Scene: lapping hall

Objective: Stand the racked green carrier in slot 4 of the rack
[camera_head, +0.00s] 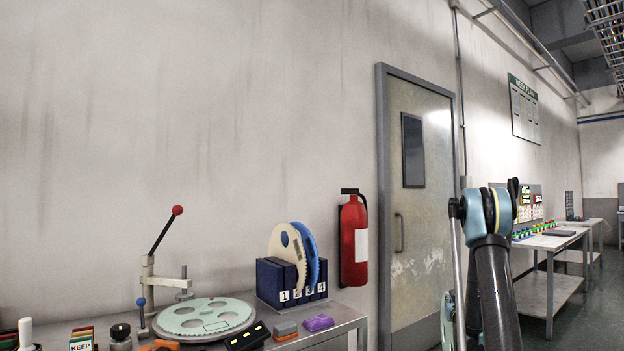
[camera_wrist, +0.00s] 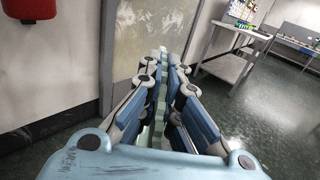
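The dark blue rack (camera_head: 268,283) stands on the bench, its front numbered 1 to 4. A cream toothed carrier (camera_head: 281,240) and a blue toothed carrier (camera_head: 311,262) stand upright in it; their exact slots are hard to tell. No carrier shows at the far right by the number 4. My gripper (camera_wrist: 157,75) is away from the rack, right of the bench, near the door. Its fingers are closed on a pale green toothed carrier (camera_wrist: 157,90), seen edge-on. Part of this carrier shows beside my arm in the head view (camera_head: 447,320).
Left of the rack is a machine with a round pale green plate (camera_head: 205,317) and a red-knobbed lever (camera_head: 166,232). Small blocks (camera_head: 318,323) lie before the rack. A fire extinguisher (camera_head: 354,240) hangs right of it. A side table (camera_head: 548,242) stands farther right.

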